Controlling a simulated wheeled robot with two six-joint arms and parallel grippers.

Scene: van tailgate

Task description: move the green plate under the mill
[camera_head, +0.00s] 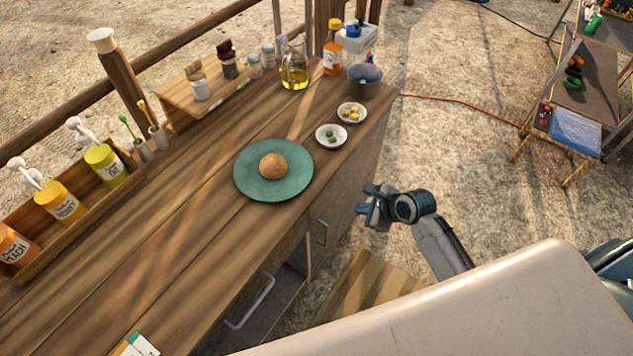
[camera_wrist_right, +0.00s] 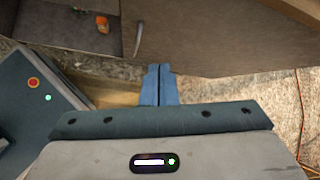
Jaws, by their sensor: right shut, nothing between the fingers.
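The green plate (camera_head: 255,191) lies flat on the wooden counter, with a round brown bun (camera_head: 273,166) on it. A small dark brown object (camera_head: 228,62) that looks like the mill stands on a raised wooden stand at the back of the counter; I cannot be sure it is the mill. My right gripper (camera_head: 366,199) is off the counter's front edge, to the right of the plate and apart from it. In the right wrist view its fingers (camera_wrist_right: 160,84) are together and empty, in front of the cabinet. My left gripper is out of view.
Two small white bowls (camera_head: 331,142) and a dark pot (camera_head: 364,85) stand right of the plate. An oil jug (camera_head: 293,72) is behind. A bottle rack (camera_head: 75,215) lines the left back. Bare counter lies left of the plate. The cabinet front has handles (camera_head: 250,302).

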